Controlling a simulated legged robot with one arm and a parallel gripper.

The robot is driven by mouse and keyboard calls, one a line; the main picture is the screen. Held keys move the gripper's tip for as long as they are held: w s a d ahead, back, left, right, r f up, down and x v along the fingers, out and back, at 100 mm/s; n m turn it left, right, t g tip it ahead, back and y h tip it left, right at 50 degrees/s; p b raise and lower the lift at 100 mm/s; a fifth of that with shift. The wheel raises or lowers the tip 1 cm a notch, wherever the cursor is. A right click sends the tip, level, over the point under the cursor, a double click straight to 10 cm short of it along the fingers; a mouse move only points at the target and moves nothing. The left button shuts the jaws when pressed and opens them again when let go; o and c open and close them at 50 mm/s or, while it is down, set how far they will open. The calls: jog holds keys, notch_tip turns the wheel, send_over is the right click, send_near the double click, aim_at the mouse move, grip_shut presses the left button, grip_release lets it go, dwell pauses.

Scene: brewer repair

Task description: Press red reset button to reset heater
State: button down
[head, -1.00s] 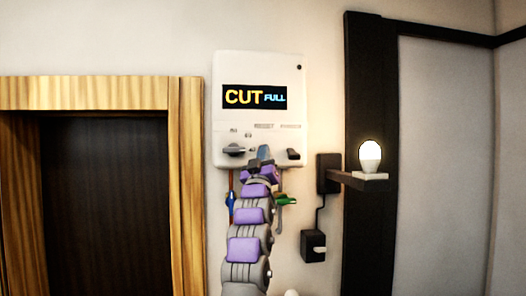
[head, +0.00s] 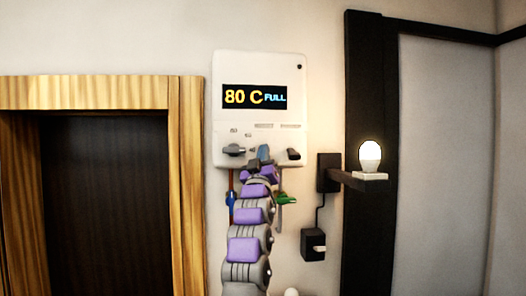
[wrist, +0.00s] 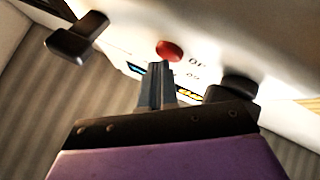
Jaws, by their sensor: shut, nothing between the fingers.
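The red reset button (wrist: 170,50) shows in the wrist view on the heater's white front. My gripper (wrist: 158,72) is shut and empty, with its tips just below the button in that view; I cannot tell whether they touch it. In the head view the white heater box (head: 228,67) hangs on the wall, and its display (head: 254,97) reads "80 C FULL". My gripper (head: 262,150) is at the box's lower front and hides the button there.
A dark knob (head: 234,150) is left of my gripper and a dark switch (head: 293,154) is right of it. Blue (head: 231,199) and green (head: 287,198) valve handles sit below the box. A lit bulb (head: 370,156) stands on a bracket at right.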

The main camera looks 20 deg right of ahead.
jog(key=shift+s+a+f+b, duration=0.1)
jog(key=shift+s+f+b, duration=0.1)
jog(key=shift+b, duration=0.4)
jog(key=shift+s+b, duration=0.2)
jog(key=shift+b, duration=0.25)
jog(key=shift+s+a+r+b, duration=0.2)
jog(key=shift+s+b, duration=0.25)
jog(key=shift+b, duration=0.25)
jog(key=s+b, duration=0.2)
jog(key=b, duration=0.1)
jog(key=s+a+b, duration=0.1)
jog(key=s+b, duration=0.2)
jog(key=shift+a+b, duration=0.2)
jog(key=shift+b, duration=0.2)
jog(key=shift+w+d, duration=0.1)
jog(key=shift+w, duration=0.05)
